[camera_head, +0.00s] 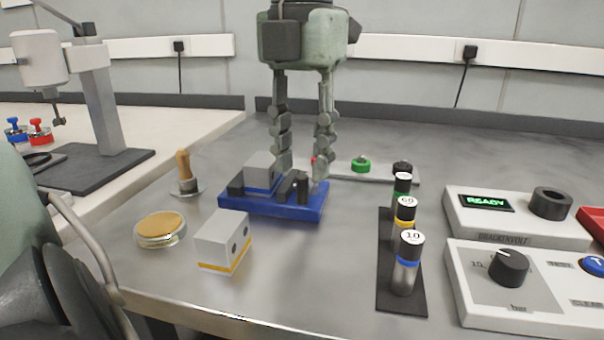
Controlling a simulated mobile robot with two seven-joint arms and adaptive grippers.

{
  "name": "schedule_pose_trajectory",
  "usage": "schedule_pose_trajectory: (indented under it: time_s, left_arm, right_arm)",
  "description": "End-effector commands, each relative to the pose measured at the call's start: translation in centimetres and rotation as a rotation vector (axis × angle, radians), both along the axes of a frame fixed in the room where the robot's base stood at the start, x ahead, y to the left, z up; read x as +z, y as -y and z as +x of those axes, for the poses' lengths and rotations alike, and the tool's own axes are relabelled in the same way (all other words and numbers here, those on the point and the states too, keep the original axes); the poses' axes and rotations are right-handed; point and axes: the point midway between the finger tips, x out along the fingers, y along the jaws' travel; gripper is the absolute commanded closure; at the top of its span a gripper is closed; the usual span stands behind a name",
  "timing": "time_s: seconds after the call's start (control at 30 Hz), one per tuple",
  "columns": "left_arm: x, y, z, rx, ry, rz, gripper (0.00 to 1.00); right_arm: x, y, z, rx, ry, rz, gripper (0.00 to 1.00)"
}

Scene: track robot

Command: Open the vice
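The vice (270,207) has a blue base and dark jaws and stands in the middle of the bench. Dark upright parts (293,186) stand on the vice's right half. My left gripper (302,172) points down over that right half with its two fingers spread apart. Its fingertips are close to the dark parts; I cannot tell whether they touch. Nothing is seen held. My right gripper is not in view.
A grey block with a yellow stripe (222,243), a round dish (160,230) and a wooden-handled stamp (184,174) stand left and in front. A dark rack (388,292) holds labelled cylinders at right, near control boxes (521,218). Behind is a strip with a green knob (361,165).

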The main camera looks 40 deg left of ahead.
Motion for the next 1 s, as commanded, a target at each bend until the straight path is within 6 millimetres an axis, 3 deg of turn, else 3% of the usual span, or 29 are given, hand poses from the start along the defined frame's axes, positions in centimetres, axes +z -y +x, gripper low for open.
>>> schedule_pose_trajectory:
  time_s: [0.2, 0.4, 1.0]
  left_arm:
    - [4.9, 0.0, 0.1, 0.001, 0.005, 0.002, 0.66]
    - [7.6, 0.0, 0.0, -0.001, 0.002, 0.0, 0.66]
    - [8.3, 0.0, 0.0, -0.002, 0.001, -0.001, 0.66]
  right_arm:
    - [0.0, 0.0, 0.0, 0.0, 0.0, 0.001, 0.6]
    - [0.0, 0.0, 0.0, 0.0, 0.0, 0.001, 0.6]
    - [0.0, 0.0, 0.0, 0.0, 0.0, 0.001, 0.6]
